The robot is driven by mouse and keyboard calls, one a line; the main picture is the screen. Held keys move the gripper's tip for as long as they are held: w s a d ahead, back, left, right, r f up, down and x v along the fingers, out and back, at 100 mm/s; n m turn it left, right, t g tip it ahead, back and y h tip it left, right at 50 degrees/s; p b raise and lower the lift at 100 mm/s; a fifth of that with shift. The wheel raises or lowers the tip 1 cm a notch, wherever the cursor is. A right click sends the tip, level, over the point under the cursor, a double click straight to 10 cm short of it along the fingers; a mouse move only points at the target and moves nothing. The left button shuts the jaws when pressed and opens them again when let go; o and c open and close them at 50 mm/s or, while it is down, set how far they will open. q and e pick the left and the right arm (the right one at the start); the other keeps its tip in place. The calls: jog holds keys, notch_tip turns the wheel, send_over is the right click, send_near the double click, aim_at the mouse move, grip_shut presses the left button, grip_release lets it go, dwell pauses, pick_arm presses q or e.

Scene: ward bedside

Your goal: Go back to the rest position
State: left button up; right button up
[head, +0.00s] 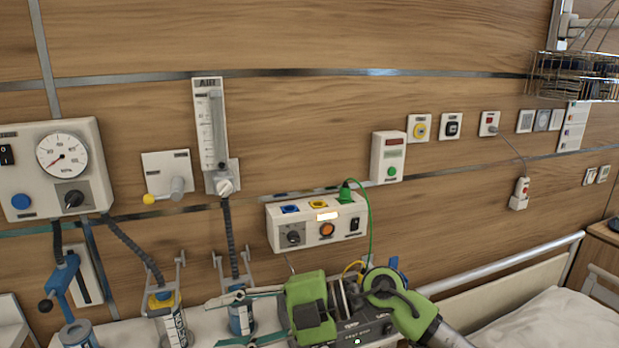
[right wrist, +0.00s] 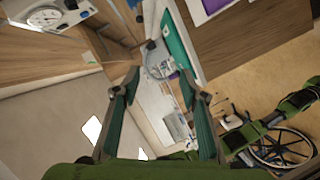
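My right gripper (head: 213,322) reaches in from the lower right of the head view, its green body in front of the bedside counter. Its two long fingers point left and are spread apart with nothing between them. In the right wrist view my right gripper (right wrist: 160,82) also shows open and empty, with a wide gap between the fingertips. In the head view my left gripper does not show. Green and black arm parts of mine show at the right of the right wrist view, too small to tell a gripper's state.
A socket box (head: 318,222) with a green plug and cable is on the wall above my right gripper. Bottles (head: 241,318) stand close behind its fingers. A bed rail (head: 515,262) and bed (head: 550,322) are at right. A wheelchair (right wrist: 282,147) shows in the right wrist view.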

notch_tip(320, 180, up, 7)
jog(key=m+t+y, duration=0.3)
jog(key=t+y, duration=0.1)
jog(key=y, duration=0.1)
jog(key=w+d+r+m+t+h, duration=0.25)
jog(key=w+d+m+t, duration=0.35)
jog(key=d+m+t, duration=0.5)
jog(key=s+d+f+m+t+h, duration=0.1)
jog(key=d+f+m+h, duration=0.75)
jog(key=f, duration=0.25)
jog(key=d+f+m+h, duration=0.7)
jog(key=d+f+h, duration=0.2)
jog(key=f, duration=0.2)
jog(key=s+d+f+g, duration=0.4)
jog(key=s+f+g, duration=0.2)
jog(key=s+f, duration=0.6)
jog(key=s+d+f+g, duration=0.1)
jog(key=s+f+g, duration=0.2)
jog(key=s, duration=0.5)
jog(key=s+f+g, duration=0.3)
jog(key=s+f, duration=0.1)
jog(key=s, duration=0.5)
notch_tip(320, 180, down, 26)
jog(key=s+g, duration=0.1)
jog(key=s+d+f+g, duration=0.1)
jog(key=s+d+f, duration=0.2)
jog(key=s+f, duration=1.3)
jog(key=shift+s+n, duration=0.35)
jog(key=shift+s, duration=0.1)
